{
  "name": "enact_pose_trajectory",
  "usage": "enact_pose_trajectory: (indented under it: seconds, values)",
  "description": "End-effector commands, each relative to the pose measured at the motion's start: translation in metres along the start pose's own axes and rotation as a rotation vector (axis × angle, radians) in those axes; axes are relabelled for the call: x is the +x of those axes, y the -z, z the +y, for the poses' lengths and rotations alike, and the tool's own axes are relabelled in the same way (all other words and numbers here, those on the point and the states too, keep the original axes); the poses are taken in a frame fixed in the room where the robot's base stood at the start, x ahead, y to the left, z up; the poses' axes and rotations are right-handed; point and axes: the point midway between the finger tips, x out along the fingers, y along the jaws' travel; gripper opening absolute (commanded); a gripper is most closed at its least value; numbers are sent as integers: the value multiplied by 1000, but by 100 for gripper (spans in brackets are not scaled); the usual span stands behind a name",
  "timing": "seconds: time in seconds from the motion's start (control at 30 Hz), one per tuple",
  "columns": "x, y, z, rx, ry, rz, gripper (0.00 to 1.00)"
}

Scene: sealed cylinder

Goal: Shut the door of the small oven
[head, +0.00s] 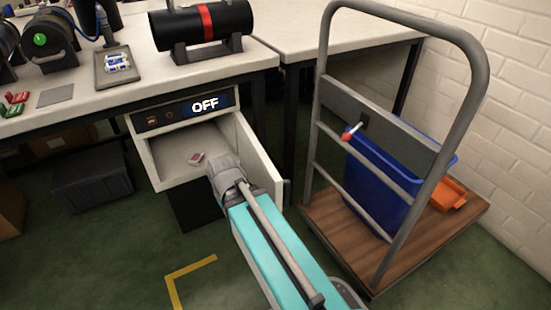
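The small oven (155,143) is a pale box under the bench, with a dark panel reading "OFF" (205,104). Its door (257,160) stands open, swung out on the right side. A small red and white item (196,158) lies inside on the oven floor. My gripper (217,170) is in front of the opening, just left of the door's inner face. My teal arm runs down to the lower right. The fingers are seen from behind, so I cannot tell if they are open, or whether they touch the door.
A trolley (425,215) with a grey handle frame stands right of the door, carrying a blue bin (385,175) and an orange tray (450,195). The bench (130,82) is above the oven. A dark crate (92,182) sits on the left. Green floor in front is clear.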

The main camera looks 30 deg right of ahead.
Motion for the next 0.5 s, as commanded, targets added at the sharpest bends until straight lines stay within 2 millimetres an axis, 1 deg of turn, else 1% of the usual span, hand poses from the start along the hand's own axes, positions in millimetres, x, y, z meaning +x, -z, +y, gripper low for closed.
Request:
enact_pose_trajectory:
  seconds: [0.03, 0.2, 0.4, 0.5]
  values:
    - [-18, 0, 0, 0, 0, 0, 0]
    - [-52, 0, 0, 0, 0, 0, 0]
    - [-86, 0, 0, 0, 0, 0, 0]
    - [-97, 0, 0, 0, 0, 0, 0]
